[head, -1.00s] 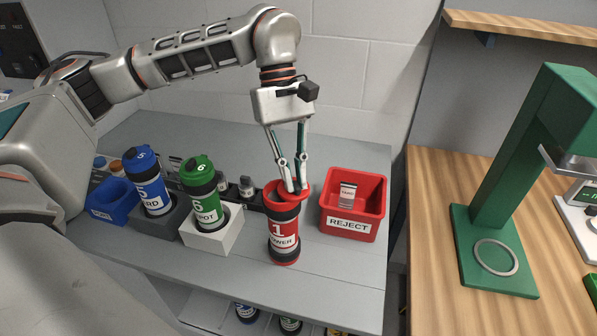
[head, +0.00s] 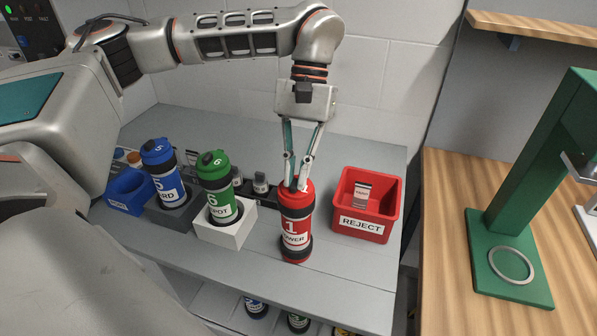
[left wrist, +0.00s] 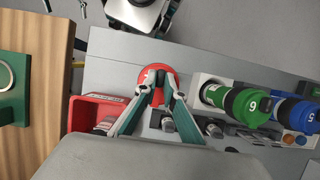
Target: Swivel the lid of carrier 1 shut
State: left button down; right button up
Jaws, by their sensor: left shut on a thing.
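Carrier 1 (head: 297,228) is a red and black tube with a white "1" label, upright on the grey bench. Its red lid (head: 283,187) lies over the tube's top, in line with the body. In the left wrist view the lid (left wrist: 148,72) is a red disc seen from above. My left gripper (head: 298,187) points down from above, with its fingertips close together on the lid's top. The fingers hide part of the lid, so I cannot tell whether it is fully seated. My right gripper is not in view.
Green carrier 6 (head: 217,182) stands in a white holder and blue carrier 5 (head: 162,172) in a dark one, left of carrier 1. A red REJECT bin (head: 362,226) stands close on the right. The front bench edge is near.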

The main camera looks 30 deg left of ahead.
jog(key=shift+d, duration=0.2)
pick_arm(q)
jog(key=c, duration=2.1)
grip_release()
jog(key=shift+c, duration=0.2)
jog(key=v, duration=1.2)
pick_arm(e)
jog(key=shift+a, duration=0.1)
pick_arm(q)
jog(key=shift+s+d+f, duration=0.1)
